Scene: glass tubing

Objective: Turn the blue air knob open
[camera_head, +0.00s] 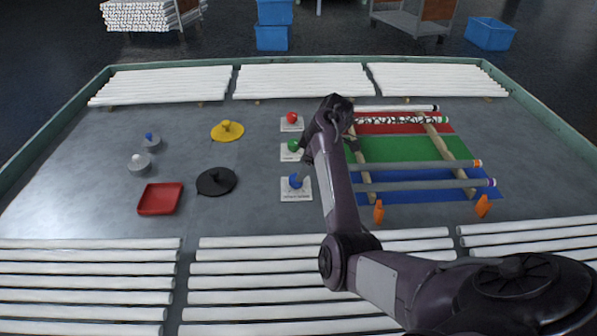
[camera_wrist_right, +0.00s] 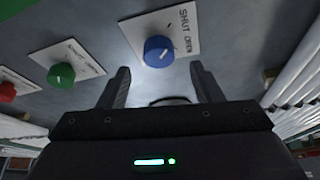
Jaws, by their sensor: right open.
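The blue knob (camera_head: 295,181) sits on a white plate (camera_head: 297,195) on the grey table, nearest of a column of three knobs. In the right wrist view the blue knob (camera_wrist_right: 159,51) shows a white mark on its face. Its plate (camera_wrist_right: 184,21) reads SHUT and OPEN. My right gripper (camera_head: 307,158) is above the plates, between the green and blue knobs in the head view. In the wrist view my right gripper (camera_wrist_right: 160,67) has its fingers wide apart and empty, with the blue knob ahead of the gap. My left gripper is out of view.
A green knob (camera_head: 293,146) and a red knob (camera_head: 292,118) stand behind the blue one. Black (camera_head: 216,181) and yellow (camera_head: 227,131) discs and a red tray (camera_head: 160,199) lie left. Tubes on wooden rails (camera_head: 458,155) lie right. White tubes (camera_head: 85,283) line the front.

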